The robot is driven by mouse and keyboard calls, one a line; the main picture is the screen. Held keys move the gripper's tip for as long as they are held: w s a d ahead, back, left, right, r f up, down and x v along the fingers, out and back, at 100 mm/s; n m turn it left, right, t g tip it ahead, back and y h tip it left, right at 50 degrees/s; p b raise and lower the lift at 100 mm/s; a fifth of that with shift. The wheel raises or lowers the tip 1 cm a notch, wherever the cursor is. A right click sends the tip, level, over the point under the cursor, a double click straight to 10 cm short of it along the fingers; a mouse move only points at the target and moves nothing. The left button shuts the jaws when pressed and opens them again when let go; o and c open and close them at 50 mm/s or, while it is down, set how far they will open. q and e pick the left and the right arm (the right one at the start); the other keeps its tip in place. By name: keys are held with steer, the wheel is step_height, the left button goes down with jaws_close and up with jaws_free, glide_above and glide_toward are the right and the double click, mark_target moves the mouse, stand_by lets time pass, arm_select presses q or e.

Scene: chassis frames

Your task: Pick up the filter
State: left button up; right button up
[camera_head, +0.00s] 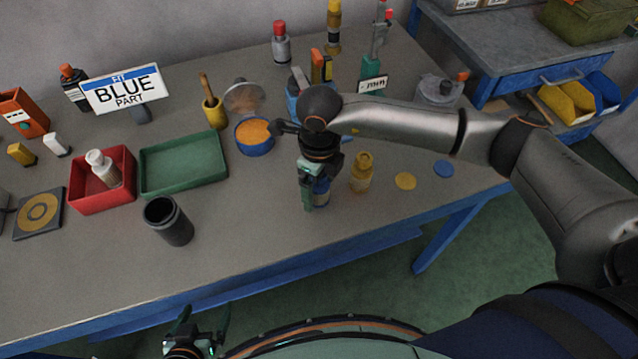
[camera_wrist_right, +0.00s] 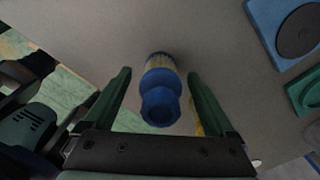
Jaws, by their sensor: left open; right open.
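The filter (camera_wrist_right: 160,92) stands on the grey table in the right wrist view. It has a blue hexagonal end toward the camera and a pale yellow ribbed body. In the head view only a blue part of the filter (camera_head: 322,191) shows beside my right gripper (camera_head: 311,190). My right gripper is open, with its green fingers (camera_wrist_right: 158,76) on either side of the filter and visible gaps between them and it. My left gripper (camera_head: 196,330) is open and empty, low in front of the table's front edge.
A yellow bottle (camera_head: 362,174) stands close to the right of the filter. A yellow disc (camera_head: 405,181) and a blue disc (camera_head: 443,168) lie further right. A blue bowl (camera_head: 241,146), green tray (camera_head: 148,189) and black cup (camera_head: 168,222) are to the left.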

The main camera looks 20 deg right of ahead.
steer(key=shift+f, duration=0.9)
steer(key=shift+c, duration=0.2)
steer(key=c, duration=1.4)
steer(key=shift+r, duration=0.15)
